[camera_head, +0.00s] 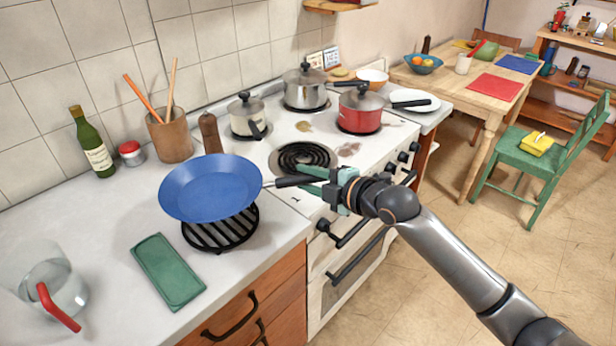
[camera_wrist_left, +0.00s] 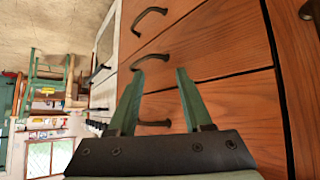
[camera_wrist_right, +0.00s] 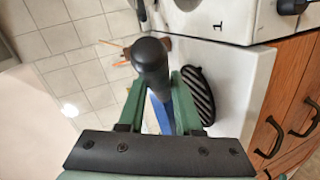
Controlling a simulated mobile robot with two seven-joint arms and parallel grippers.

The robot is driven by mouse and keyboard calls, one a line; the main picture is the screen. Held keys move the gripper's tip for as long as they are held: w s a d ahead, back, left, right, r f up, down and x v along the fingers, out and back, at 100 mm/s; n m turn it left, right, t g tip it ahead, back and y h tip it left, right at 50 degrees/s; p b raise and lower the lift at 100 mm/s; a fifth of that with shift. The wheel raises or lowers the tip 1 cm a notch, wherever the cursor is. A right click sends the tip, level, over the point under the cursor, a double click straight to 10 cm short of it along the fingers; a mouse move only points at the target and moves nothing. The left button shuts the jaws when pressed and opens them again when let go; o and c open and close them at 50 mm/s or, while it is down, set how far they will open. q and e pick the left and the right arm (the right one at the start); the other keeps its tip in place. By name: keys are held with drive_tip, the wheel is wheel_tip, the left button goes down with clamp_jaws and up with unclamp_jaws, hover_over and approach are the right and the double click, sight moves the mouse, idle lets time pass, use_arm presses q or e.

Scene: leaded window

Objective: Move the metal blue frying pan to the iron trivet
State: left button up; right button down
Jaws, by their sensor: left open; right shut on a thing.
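The blue frying pan (camera_head: 210,187) is held in the air above the black iron trivet (camera_head: 220,230) on the counter left of the stove. The pan looks slightly tilted and hides the far part of the trivet. My right gripper (camera_head: 328,183) is shut on the pan's black handle. In the right wrist view the handle (camera_wrist_right: 150,62) stands between the fingers, and the trivet (camera_wrist_right: 199,95) shows at the right. My left gripper (camera_wrist_left: 155,100) is open and empty, in front of the wooden drawers; it is not in the head view.
A green folded cloth (camera_head: 167,271) lies in front of the trivet. A pepper mill (camera_head: 210,132) and utensil crock (camera_head: 170,135) stand behind the pan. Stove pots, including a red one (camera_head: 361,110), are to the right.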

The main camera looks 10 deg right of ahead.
drive_tip(key=shift+f+b, duration=2.35)
drive_tip(key=shift+f, duration=0.25)
drive_tip(key=shift+f+b, duration=0.35)
drive_tip(key=shift+f, duration=0.25)
drive_tip(key=c, duration=0.5)
unclamp_jaws()
drive_tip(key=shift+f, duration=0.1)
drive_tip(key=shift+d+f, duration=0.1)
drive_tip(key=shift+f, duration=0.15)
drive_tip(key=v, duration=1.2)
drive_tip(key=shift+s+r, duration=0.25)
drive_tip(key=shift+r, duration=0.1)
